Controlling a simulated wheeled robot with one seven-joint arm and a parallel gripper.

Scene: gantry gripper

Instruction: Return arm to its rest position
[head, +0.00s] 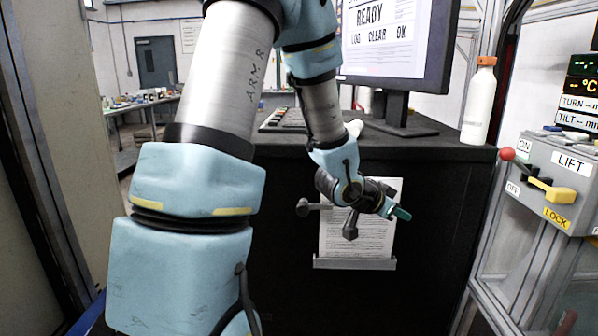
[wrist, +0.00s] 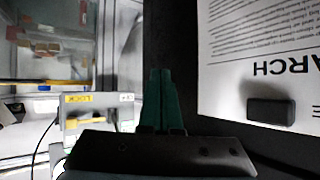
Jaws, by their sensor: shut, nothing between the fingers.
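My arm reaches down in the head view from the top, bent, with its wrist in front of the dark desk (head: 300,290). My gripper (head: 403,214) has green fingertips pointing to the right, in front of the right edge of a printed sheet (head: 358,240) on the desk front. In the wrist view the two green fingers of my gripper (wrist: 161,72) lie together, shut with nothing between them. The sheet shows there too, upside down, to the right of the fingers (wrist: 255,50).
A monitor (head: 395,40) and a white bottle (head: 480,105) stand on the desk. At the right is a grey control box (head: 555,190) with LIFT and LOCK labels, a red-knobbed lever and a yellow handle. A ledge (head: 354,263) sits under the sheet.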

